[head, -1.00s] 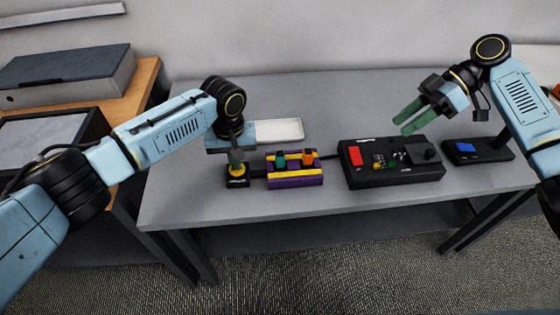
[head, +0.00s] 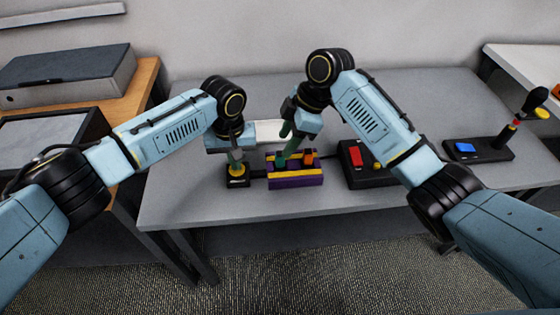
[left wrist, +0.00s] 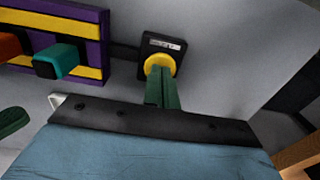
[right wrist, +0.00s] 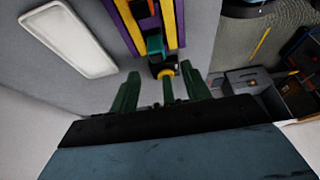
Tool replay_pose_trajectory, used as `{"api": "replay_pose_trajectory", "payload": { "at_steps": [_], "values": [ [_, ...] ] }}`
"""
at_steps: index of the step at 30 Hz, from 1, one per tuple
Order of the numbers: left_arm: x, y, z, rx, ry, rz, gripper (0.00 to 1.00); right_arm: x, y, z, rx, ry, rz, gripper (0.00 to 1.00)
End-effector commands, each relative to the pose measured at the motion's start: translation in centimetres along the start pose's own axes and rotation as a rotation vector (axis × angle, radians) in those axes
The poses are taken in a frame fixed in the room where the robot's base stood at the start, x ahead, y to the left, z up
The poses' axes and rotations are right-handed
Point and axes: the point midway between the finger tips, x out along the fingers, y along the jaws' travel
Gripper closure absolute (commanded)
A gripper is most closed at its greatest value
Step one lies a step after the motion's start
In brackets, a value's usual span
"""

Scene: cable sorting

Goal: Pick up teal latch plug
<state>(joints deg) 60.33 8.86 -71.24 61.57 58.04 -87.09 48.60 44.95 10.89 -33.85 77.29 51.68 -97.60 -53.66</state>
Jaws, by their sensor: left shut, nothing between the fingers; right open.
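The teal latch plug (left wrist: 55,61) sits in the purple and yellow holder (left wrist: 95,41), beside an orange plug (left wrist: 9,46). In the right wrist view the teal plug (right wrist: 155,44) lies ahead of my right gripper (right wrist: 165,90), whose green fingers are spread and empty. In the head view my right gripper (head: 284,143) is above the holder (head: 296,181), close to the teal plug, which its fingers partly hide. My left gripper (head: 236,165) is shut and empty, its fingertips at the yellow button on a small black box (head: 237,182); it shows in the left wrist view (left wrist: 162,80).
A white tray (right wrist: 68,38) lies behind the holder. A black base with a blue pad (head: 465,147) and a joystick (head: 533,104) is further right.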

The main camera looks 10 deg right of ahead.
Motion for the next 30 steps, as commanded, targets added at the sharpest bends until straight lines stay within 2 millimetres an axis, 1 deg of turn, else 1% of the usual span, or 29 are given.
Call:
{"api": "replay_pose_trajectory", "payload": {
  "at_steps": [1, 5, 7, 12, 15, 18, 24, 30],
  "values": [
    [0.1, 0.0, 0.1, -0.001, -0.002, -0.001, 1.0, 0.5, 0.0, 0.0, 0.0, 0.001, -0.002, 0.53],
    [0.1, 0.0, 0.1, -0.001, -0.002, -0.001, 1.0, 1.3, 0.0, 0.1, 0.0, 0.001, -0.002, 0.53],
    [0.1, 0.0, 0.1, -0.001, -0.002, -0.001, 1.0, 2.1, 0.0, 0.2, 0.001, 0.0, -0.003, 0.53],
    [0.1, 0.0, 0.1, -0.001, -0.002, -0.001, 1.0, 4.7, 0.3, 0.5, 0.001, 0.001, -0.004, 0.53],
    [0.1, 0.0, 0.1, -0.001, -0.002, -0.001, 1.0, 5.8, 0.3, 0.5, 0.0, 0.001, -0.003, 0.53],
    [0.1, 0.0, 0.1, -0.001, -0.002, -0.001, 1.0, 6.2, 0.3, 0.5, -0.001, 0.001, -0.001, 0.53],
    [0.1, 0.0, 0.1, -0.001, -0.002, -0.001, 1.0, 6.2, 0.3, 0.5, -0.001, 0.001, -0.001, 0.53],
    [0.1, 0.0, 0.1, -0.001, -0.002, -0.001, 1.0, 6.2, 0.3, 0.5, 0.0, 0.001, 0.0, 0.79]
  ]
}}
